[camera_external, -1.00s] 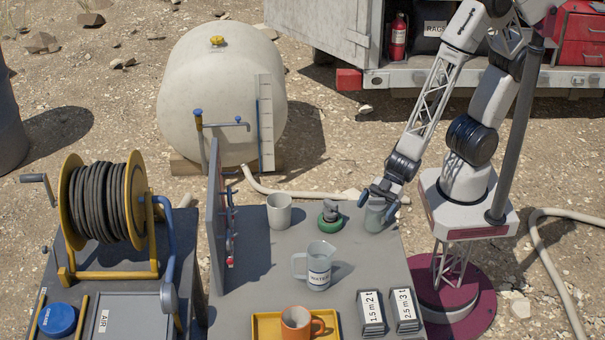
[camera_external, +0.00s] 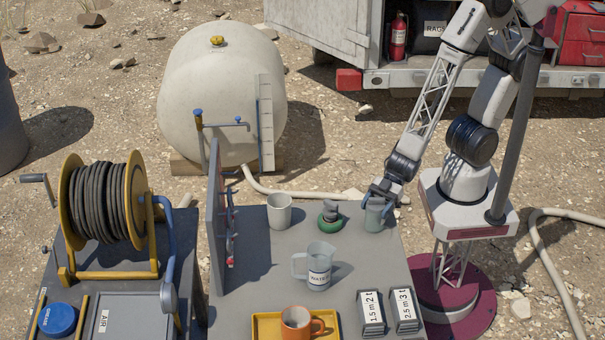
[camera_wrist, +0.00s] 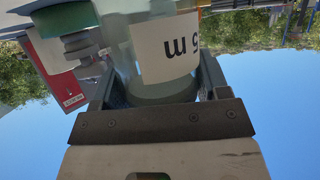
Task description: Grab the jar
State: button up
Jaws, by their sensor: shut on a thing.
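The jar (camera_external: 374,219) is a clear, greenish glass vessel at the far right corner of the grey table. My gripper (camera_external: 377,202) is at its upper part, with one finger on each side, and is shut on it. In the wrist view the jar (camera_wrist: 150,50) stands between the two fingers (camera_wrist: 158,82), with a white label carrying dark letters, partly cut off. The picture there is upside down, with sky at the bottom. I cannot tell whether the jar's base touches the table.
A green round object with a grey top (camera_external: 329,217) stands close left of the jar. A pale cup (camera_external: 279,212), a labelled measuring jug (camera_external: 319,268) and an orange mug (camera_external: 296,322) on a yellow tray (camera_external: 264,327) stand further off. An upright panel (camera_external: 217,220) edges the table's left side.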

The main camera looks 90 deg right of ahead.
jog(key=shift+r, duration=0.15)
jog(key=shift+r, duration=0.5)
jog(key=shift+s+d+r, duration=0.1)
jog(key=shift+s+r, duration=0.05)
jog(key=shift+r, duration=0.45)
jog(key=shift+s+d+r, duration=0.1)
jog(key=shift+s+r, duration=0.05)
jog(key=shift+r, duration=0.45)
jog(key=s+d+r, duration=0.1)
jog(key=s+d, duration=0.7)
jog(key=s, duration=0.4)
jog(key=shift+s+d+r, duration=0.15)
jog(key=shift+s+d, duration=0.05)
jog(key=shift+s+d, duration=0.1)
